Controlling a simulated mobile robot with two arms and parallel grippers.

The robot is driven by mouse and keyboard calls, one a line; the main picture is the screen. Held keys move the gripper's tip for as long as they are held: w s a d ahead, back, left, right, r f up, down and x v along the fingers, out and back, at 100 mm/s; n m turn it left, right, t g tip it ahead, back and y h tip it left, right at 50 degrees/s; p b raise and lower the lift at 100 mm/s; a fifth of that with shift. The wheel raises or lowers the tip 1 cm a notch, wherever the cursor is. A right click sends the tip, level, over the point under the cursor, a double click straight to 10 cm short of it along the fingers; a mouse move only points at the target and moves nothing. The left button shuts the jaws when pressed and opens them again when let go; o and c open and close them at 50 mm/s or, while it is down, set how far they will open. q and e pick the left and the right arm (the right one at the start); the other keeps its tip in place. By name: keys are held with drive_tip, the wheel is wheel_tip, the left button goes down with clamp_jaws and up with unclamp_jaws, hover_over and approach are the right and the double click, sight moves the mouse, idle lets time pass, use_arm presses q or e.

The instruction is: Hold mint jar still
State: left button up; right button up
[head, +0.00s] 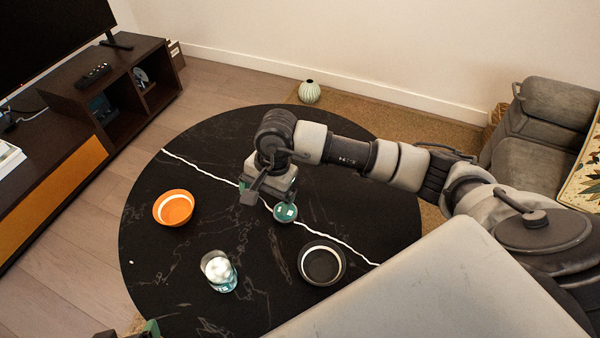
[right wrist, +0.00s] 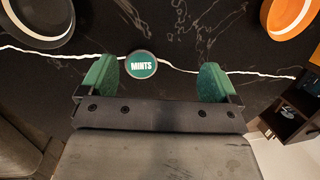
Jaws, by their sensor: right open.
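The mint jar (head: 286,212) stands on the black round table, its round green lid facing up. In the right wrist view its lid (right wrist: 143,65) reads "MINTS". My right gripper (head: 262,196) is open, just up and left of the jar in the head view. In the right wrist view the jar shows between the green finger pads (right wrist: 160,78), closer to the left pad, with no clear contact. The jar's sides are mostly hidden. A small part of my left gripper (head: 150,328) shows at the bottom edge of the head view; its jaws cannot be made out.
On the black table (head: 225,145) are an orange bowl (head: 174,208), a dark bowl (head: 321,262) close to the mint jar, and a clear jar with pale contents (head: 218,270). The table's far left is bare. A TV cabinet (head: 110,110) stands left.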

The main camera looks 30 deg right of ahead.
drive_tip(key=s+a+r+m+y, duration=0.1)
drive_tip(key=s+a+r+y, duration=0.1)
drive_tip(key=a+y, duration=0.3)
drive_tip(key=s+a+r+m+y, duration=0.2)
drive_tip(key=s+a+y, duration=0.1)
drive_tip(key=a, duration=0.3)
drive_tip(key=a+r+m+t+y, duration=0.4)
drive_tip(key=r+m+t+y, duration=0.2)
drive_tip(key=r+m+y, duration=0.45)
drive_tip(key=w+d+m+t+h, duration=0.1)
drive_tip(key=d+m+t+h, duration=0.4)
drive_tip(key=m, duration=0.6)
drive_tip(key=w+d+f+m+t+h, duration=0.1)
drive_tip(key=d+m+t+h, duration=0.4)
drive_tip(key=m, duration=0.5)
drive_tip(key=w+d+m+t+h, duration=0.1)
drive_tip(key=d+m+t+h, duration=0.2)
drive_tip(key=m+h, duration=0.6)
drive_tip(key=s+d+f+m+g, duration=0.2)
drive_tip(key=s+f+m+g, duration=0.3)
drive_tip(key=s+f+m, duration=0.1)
drive_tip(key=s+d+f+m+g, duration=0.3)
drive_tip(key=s+f+m+g, duration=0.2)
drive_tip(key=f+m, duration=0.3)
drive_tip(key=shift+s+d+f+m+g+h, duration=0.15)
drive_tip(key=shift+s+f+m+g+h, duration=0.15)
drive_tip(key=shift+s+f+m+h, duration=0.25)
